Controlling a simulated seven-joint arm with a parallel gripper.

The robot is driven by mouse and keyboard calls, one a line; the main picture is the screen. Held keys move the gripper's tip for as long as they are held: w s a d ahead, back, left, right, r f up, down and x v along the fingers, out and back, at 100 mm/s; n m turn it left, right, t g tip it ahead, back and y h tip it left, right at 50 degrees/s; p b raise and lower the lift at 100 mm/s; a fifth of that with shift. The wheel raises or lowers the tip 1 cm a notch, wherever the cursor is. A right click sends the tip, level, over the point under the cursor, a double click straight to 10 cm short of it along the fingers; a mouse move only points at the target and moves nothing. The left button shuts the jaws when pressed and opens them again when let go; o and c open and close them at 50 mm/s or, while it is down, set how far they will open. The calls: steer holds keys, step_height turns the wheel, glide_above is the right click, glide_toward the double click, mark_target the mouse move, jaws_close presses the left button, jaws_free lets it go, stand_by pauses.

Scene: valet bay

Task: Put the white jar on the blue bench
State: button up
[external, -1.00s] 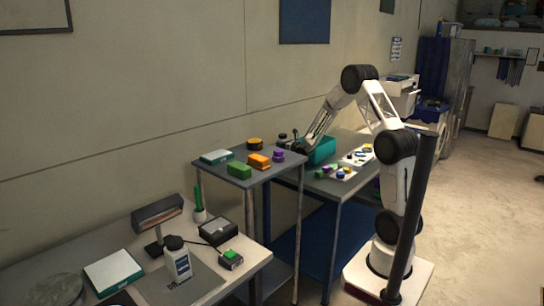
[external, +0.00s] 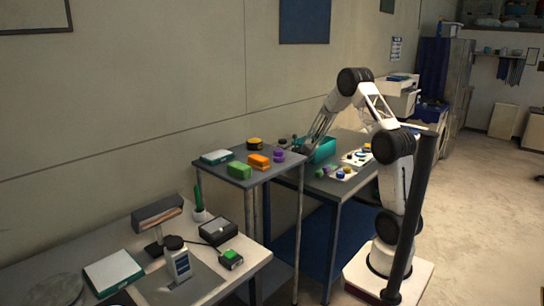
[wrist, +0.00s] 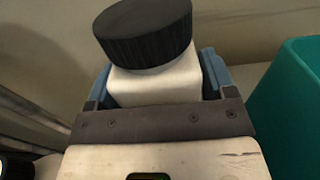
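A white jar (wrist: 155,80) with a ribbed black lid fills the upper middle of the wrist view, close in front of my gripper. The blue fingers of my gripper (wrist: 158,75) stand on both sides of its body, very near or touching it; I cannot tell whether they press on it. The jar's base is hidden behind the gripper's palm. In the external view my gripper (external: 302,149) is low at the back, over the table with the blue lower panel (external: 345,235), beside a teal bin (external: 322,151). The jar is not clear there. No plainly blue benchtop shows.
The teal bin (wrist: 290,105) is close on the right in the wrist view. A grey stand (external: 222,171) holds coloured blocks. The near left table (external: 70,248) holds a lamp (external: 158,215), a white bottle with a dark cap (external: 178,264) and boxes. A wall is behind.

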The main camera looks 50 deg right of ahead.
steer(key=shift+o, duration=1.1)
steer(key=shift+r, duration=0.15)
steer(key=shift+s, duration=6)
